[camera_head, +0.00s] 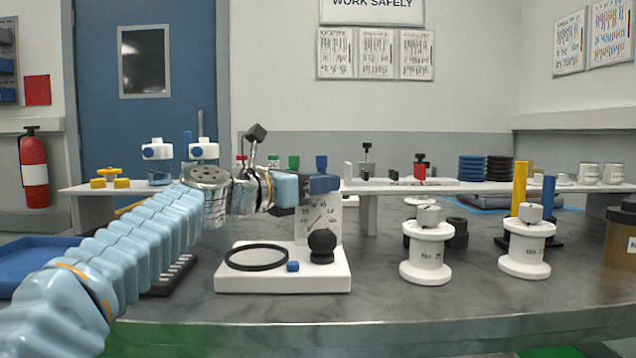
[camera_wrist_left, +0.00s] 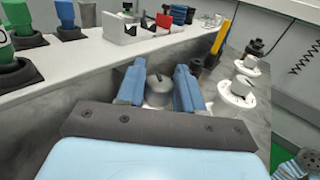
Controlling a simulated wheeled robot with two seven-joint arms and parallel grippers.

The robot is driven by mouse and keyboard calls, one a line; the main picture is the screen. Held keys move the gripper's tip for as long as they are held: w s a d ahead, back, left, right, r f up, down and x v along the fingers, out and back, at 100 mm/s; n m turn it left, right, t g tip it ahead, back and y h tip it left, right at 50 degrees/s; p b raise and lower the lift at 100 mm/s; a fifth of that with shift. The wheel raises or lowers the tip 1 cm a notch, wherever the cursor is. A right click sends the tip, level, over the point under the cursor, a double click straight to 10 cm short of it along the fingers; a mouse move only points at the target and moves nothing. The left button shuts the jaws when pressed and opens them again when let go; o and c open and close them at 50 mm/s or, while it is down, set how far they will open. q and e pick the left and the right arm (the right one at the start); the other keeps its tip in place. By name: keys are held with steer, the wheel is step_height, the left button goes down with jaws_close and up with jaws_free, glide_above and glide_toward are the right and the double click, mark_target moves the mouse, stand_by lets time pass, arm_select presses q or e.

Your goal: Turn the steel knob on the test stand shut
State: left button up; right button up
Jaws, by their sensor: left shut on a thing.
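The test stand (camera_head: 240,285) is a white base with a dial panel (camera_head: 332,228) at its back, a black ring (camera_head: 256,257), a black ball (camera_head: 321,243) and a small blue piece. My left gripper (camera_head: 332,184), with blue fingers, is at the top of the dial panel. In the left wrist view, its two fingers (camera_wrist_left: 159,88) stand on either side of the round steel knob (camera_wrist_left: 158,84), shut on it. In the head view the knob is hidden by the gripper. My right gripper is in neither view.
Two white spool-shaped stands with steel tops, one nearer (camera_head: 427,255) and one farther right (camera_head: 526,252), stand right of the test stand. A raised white shelf (camera_head: 450,186) runs behind, carrying several items. Bare grey bench lies in front and between.

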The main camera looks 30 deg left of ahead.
arm_select(q)
steer(key=shift+h, duration=0.3)
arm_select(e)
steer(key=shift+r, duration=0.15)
arm_select(q)
steer(key=shift+r+m+g+h+p, duration=0.2)
steer(key=shift+m+g+h+p, duration=0.5)
steer(key=shift+m+h+p, duration=0.35)
steer(key=m+g+h+p, duration=0.6)
steer(key=h+p, duration=0.1)
steer(key=p, duration=0.3)
steer(key=shift+r+g, duration=0.1)
steer(key=shift+g, duration=0.3)
steer(key=shift+f+m+g+h+p, duration=0.25)
steer(key=shift+m+g+h+p, duration=0.3)
steer(key=shift+m+g+p, duration=0.6)
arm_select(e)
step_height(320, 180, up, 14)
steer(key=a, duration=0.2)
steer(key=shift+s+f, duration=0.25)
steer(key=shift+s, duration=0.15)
arm_select(q)
steer(key=shift+g, duration=0.35)
steer(key=o, duration=0.9)
steer(key=shift+a, duration=0.15)
steer(key=v, duration=1.3)
steer(key=shift+s+a, duration=0.2)
steer(key=shift+a, duration=0.1)
